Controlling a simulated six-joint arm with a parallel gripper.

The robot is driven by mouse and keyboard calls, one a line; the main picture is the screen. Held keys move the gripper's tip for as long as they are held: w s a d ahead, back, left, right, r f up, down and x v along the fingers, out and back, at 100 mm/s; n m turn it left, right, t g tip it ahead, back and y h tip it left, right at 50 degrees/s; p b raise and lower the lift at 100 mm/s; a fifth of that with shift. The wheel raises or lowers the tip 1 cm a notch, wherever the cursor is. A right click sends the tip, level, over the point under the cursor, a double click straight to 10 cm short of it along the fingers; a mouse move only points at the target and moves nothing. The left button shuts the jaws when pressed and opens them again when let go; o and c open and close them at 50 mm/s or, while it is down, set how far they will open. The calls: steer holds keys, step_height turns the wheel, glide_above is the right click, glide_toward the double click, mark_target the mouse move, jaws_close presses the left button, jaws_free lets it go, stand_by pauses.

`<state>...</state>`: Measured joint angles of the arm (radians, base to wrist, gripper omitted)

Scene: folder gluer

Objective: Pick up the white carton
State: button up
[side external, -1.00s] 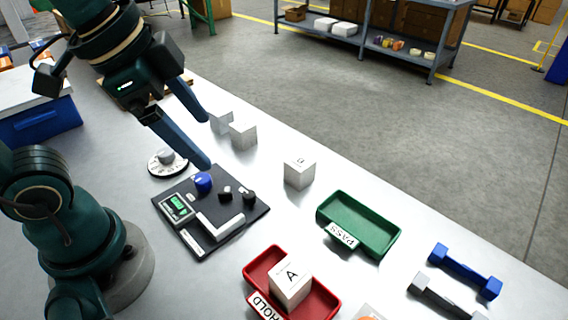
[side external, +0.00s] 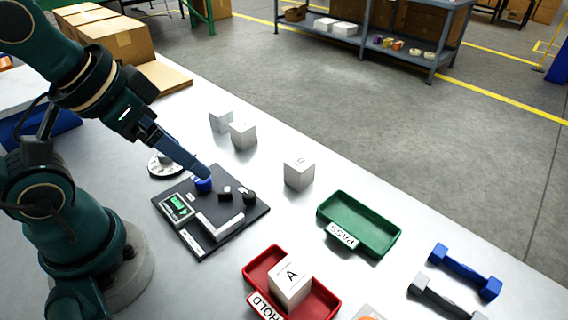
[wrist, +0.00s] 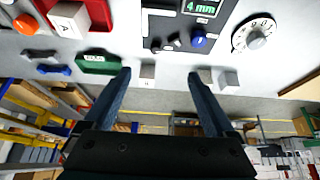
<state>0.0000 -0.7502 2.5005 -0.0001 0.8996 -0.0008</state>
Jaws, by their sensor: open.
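A white carton (side external: 299,174) with a small mark stands upright on the table between the dark panel and the green tray. Two more white cartons (side external: 242,135) (side external: 220,121) stand close together farther back. A white carton marked A (side external: 291,283) sits in the red HOLD tray (side external: 262,262). My gripper (side external: 203,171) is open and empty, with its fingers overlapping in the side view near the panel's blue knob (side external: 203,185). In the wrist view, the fingers of my gripper (wrist: 158,75) are wide apart. The lone carton (wrist: 147,74) shows between them, beyond the tips.
The dark panel (side external: 252,216) carries knobs, a green display and a pale bar. A dial (side external: 160,168) lies beside it. The green PASS tray (side external: 384,247) looks empty. Blue (side external: 465,270) and grey dumbbell-shaped parts lie at right. Bare table surrounds the lone carton.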

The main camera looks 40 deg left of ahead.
steer(key=shift+o, duration=0.2)
stand_by(0.5)
steer(key=w+a+r+m, duration=0.1)
steer(key=w+r+m, duration=0.1)
steer(key=w+r, duration=0.4)
steer(key=g, duration=0.2)
glide_above(242, 124)
steer(key=d, duration=0.4)
step_height(242, 124, down, 7)
steer(key=a+f, duration=0.1)
steer(key=f, duration=0.1)
steer(key=a+f+n+g, duration=0.1)
steer(key=f, duration=0.2)
steer(key=a+f+n+g, duration=0.1)
steer(key=a+f, duration=0.1)
steer(key=f, duration=0.1)
steer(key=shift+s, duration=0.35)
steer(key=shift+w+f, duration=0.2)
steer(key=shift+f, duration=0.95)
steer(key=shift+w+f, duration=0.15)
steer(key=shift+f, duration=0.95)
